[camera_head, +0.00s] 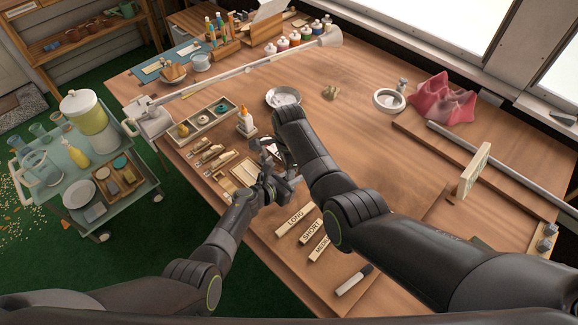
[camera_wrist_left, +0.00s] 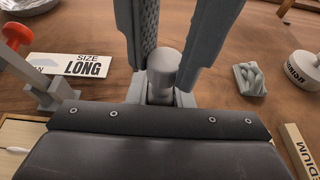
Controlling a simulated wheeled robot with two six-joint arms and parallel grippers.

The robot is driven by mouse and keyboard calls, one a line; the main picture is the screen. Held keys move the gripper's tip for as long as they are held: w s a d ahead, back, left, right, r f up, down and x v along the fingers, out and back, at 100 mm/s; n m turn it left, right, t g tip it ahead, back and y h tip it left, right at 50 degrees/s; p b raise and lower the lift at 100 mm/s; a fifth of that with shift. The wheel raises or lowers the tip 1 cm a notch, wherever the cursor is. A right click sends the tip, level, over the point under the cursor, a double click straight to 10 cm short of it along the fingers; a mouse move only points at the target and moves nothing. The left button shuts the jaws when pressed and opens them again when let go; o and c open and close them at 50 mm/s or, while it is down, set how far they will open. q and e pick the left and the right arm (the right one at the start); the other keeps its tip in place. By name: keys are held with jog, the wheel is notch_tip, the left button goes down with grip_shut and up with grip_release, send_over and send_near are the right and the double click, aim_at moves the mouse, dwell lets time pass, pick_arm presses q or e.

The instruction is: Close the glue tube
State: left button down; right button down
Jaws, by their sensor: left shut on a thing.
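My left gripper (camera_head: 270,178) is low over the front left of the workbench. In the left wrist view its two fingers (camera_wrist_left: 168,45) close around a small grey cylinder (camera_wrist_left: 163,72). I cannot tell whether this is the glue tube or its cap. In the head view my left gripper is too small and crowded to show what it holds. A white bottle with an orange tip (camera_head: 245,119) stands upright beyond my left gripper, apart from it.
Labelled wooden strips (camera_head: 291,220) lie in front. A compartment tray (camera_head: 208,121) and a metal dish (camera_head: 283,99) lie behind. In the left wrist view a red knob on a grey piece (camera_wrist_left: 17,36) is left, a braided grey block (camera_wrist_left: 249,79) right.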

jog(key=shift+f, duration=0.5)
jog(key=c, duration=1.3)
grip_release()
jog(key=shift+r, duration=2.2)
jog(key=shift+c, duration=0.4)
